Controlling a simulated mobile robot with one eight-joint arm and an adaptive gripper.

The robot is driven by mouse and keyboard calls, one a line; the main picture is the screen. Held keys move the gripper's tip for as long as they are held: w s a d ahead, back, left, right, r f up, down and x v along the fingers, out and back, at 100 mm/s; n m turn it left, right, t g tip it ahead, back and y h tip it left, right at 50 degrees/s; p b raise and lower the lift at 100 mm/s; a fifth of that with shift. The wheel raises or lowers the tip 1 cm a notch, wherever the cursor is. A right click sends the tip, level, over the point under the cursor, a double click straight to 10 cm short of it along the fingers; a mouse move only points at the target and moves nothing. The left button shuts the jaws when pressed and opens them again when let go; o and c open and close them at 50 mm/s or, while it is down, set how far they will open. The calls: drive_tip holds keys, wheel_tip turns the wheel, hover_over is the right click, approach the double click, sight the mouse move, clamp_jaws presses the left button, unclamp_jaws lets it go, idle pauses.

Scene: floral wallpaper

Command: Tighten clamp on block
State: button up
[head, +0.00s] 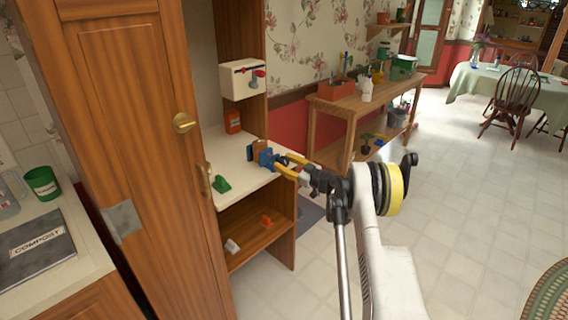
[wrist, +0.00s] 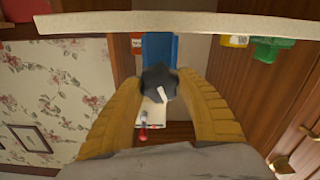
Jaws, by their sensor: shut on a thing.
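The blue clamp (head: 266,159) stands at the front edge of the pale shelf top, beside a brown block (head: 259,146). In the head view it appears to be against the block, but I cannot tell how tightly. My gripper (head: 283,160) reaches the clamp from the right. In the wrist view, my gripper's yellow fingers (wrist: 160,90) are shut on the clamp's dark knob (wrist: 158,78), with one finger on each side. The blue clamp body (wrist: 158,47) lies behind the knob. The fingers and knob hide part of the clamp.
The shelf top (head: 230,158) also holds a green object (head: 221,185) and an orange-red bottle (head: 233,121). A white box (head: 242,80) hangs above. The wooden cabinet door (head: 125,160) stands close on the left. A wooden bench (head: 345,108) stands behind. Floor to the right is clear.

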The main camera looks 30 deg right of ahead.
idle(0.3)
drive_tip(key=m+b, duration=0.1)
drive_tip(key=m, duration=0.3)
drive_tip(key=shift+b, duration=0.3)
drive_tip(key=m+b, duration=0.1)
drive_tip(key=m, duration=0.2)
drive_tip(key=shift+w+d+m, duration=0.1)
drive_tip(key=shift+m, duration=0.2)
drive_tip(key=m, duration=0.3)
drive_tip(key=shift+m+b, duration=0.3)
drive_tip(key=shift+b, duration=0.05)
drive_tip(key=shift+o, duration=0.2)
drive_tip(key=m, duration=0.4)
drive_tip(key=shift+f+m+b, duration=0.1)
drive_tip(key=shift+m+b, duration=0.2)
drive_tip(key=shift+b, duration=0.1)
drive_tip(key=m, duration=0.3)
drive_tip(key=shift+m, duration=0.3)
drive_tip(key=m+b, duration=0.1)
drive_tip(key=m, duration=0.3)
drive_tip(key=shift+f+m, duration=0.1)
drive_tip(key=shift+m, duration=0.2)
drive_tip(key=m, duration=0.3)
drive_tip(key=shift+m, duration=2.3)
